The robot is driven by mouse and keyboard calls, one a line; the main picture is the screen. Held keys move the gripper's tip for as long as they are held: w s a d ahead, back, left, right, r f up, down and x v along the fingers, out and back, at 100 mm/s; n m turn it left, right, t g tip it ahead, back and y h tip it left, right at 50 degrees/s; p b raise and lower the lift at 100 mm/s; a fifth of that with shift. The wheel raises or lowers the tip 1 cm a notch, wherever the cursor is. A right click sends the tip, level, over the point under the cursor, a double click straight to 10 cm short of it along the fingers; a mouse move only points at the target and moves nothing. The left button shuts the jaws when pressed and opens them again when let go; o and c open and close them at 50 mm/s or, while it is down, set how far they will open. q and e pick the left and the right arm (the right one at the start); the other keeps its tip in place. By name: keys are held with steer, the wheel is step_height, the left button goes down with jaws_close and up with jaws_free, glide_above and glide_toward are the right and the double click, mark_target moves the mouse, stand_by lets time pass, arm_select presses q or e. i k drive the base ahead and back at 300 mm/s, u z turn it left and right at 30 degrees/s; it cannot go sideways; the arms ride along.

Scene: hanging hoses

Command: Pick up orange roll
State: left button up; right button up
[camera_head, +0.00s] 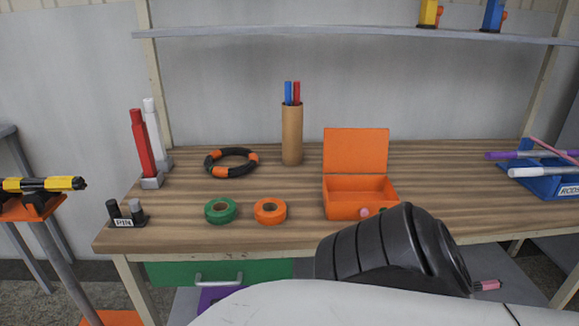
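The orange roll (270,211) is a flat ring of tape lying on the wooden workbench near its front edge, in the left half of the view. A green roll (220,210) lies just to its left, with a small gap between them. Neither of my grippers is in view. One of my arms, white with a black ribbed joint, fills the lower right foreground and hides part of the bench front.
An open orange box (360,197) stands right of the roll. Behind are a black-orange ring (231,163) and a brown tube (292,134) with markers. A small black holder (126,214) and a blue tray (553,177) sit at the sides. Bench around the roll's front is clear.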

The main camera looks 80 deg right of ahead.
mark_target(263, 216)
steer(key=z, duration=1.1)
steer(key=k, duration=1.25)
steer(key=u, duration=1.1)
steer(key=i, duration=0.85)
steer(key=z, duration=1.05)
steer(key=i, duration=1.1)
steer(key=z, duration=0.9)
